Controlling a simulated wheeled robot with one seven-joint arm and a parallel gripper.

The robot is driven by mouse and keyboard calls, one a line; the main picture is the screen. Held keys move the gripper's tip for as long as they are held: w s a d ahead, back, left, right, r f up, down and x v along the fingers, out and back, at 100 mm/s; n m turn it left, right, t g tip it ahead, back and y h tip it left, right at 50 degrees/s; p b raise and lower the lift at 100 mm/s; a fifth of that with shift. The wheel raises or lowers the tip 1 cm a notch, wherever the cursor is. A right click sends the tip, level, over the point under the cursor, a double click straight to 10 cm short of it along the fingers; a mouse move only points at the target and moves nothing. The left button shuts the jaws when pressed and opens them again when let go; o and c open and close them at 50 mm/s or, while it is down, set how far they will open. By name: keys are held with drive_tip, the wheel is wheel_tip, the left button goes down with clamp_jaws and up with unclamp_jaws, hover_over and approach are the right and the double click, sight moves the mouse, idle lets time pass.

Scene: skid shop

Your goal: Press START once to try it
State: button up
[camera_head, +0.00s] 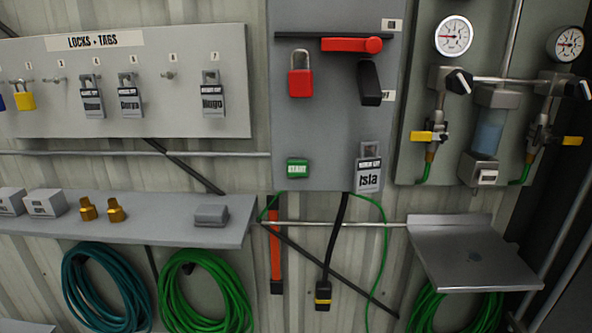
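The green START button (298,168) is on the lower left of the grey control panel (330,135). It carries white lettering and nothing covers it. Above it on the same panel hangs a red padlock (300,82), with a red handle (350,45) lying level at the top. A black handle (370,82) points down to the right of the padlock. A grey tag marked Isla (368,172) hangs from a padlock at the panel's lower right. My gripper is not in this view.
A LOCKS + TAGS board (220,110) with padlocks and tags is at left. Below it, a grey shelf (160,232) bears brass fittings and boxes; coiled hoses (105,290) hang underneath. Gauges (453,36) and a metal tray (440,250) are at right. The space before the panel looks clear.

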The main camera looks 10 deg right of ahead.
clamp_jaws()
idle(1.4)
